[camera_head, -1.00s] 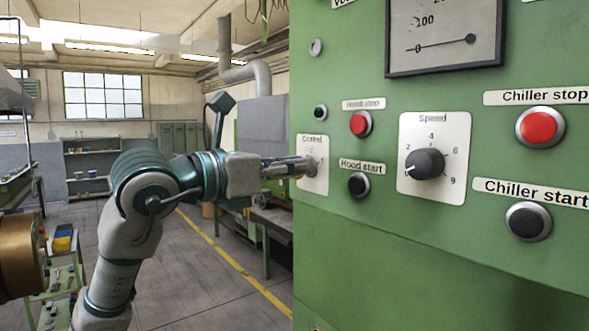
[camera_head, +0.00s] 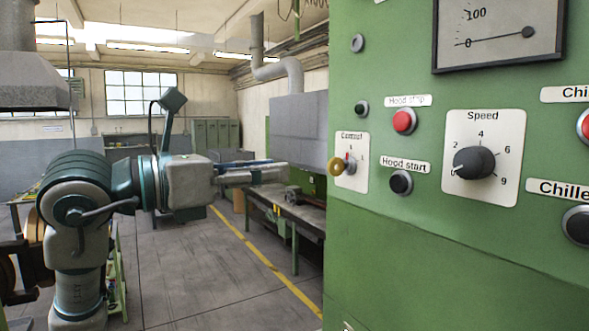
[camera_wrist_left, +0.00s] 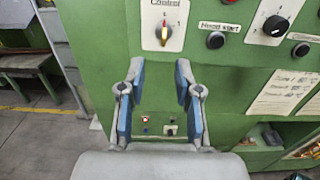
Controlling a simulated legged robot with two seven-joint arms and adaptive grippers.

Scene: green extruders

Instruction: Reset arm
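My left gripper (camera_head: 286,170) is held in the air to the left of the green control panel (camera_head: 440,250), apart from it. In the left wrist view the left gripper (camera_wrist_left: 158,75) has its two blue-padded fingers spread with nothing between them. The Control switch (camera_head: 342,165), with a yellow knob, is on the panel's left edge in the head view. It also shows in the wrist view (camera_wrist_left: 164,32), beyond the fingertips, with its pointer near upright. My right gripper is not in view.
The Speed knob (camera_head: 474,162), red Hood stop button (camera_head: 404,121) and black Hood start button (camera_head: 400,183) are on the panel. A workbench (camera_head: 285,212) stands behind my gripper, left of the panel. Open floor (camera_head: 200,280) with a yellow line lies at lower left.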

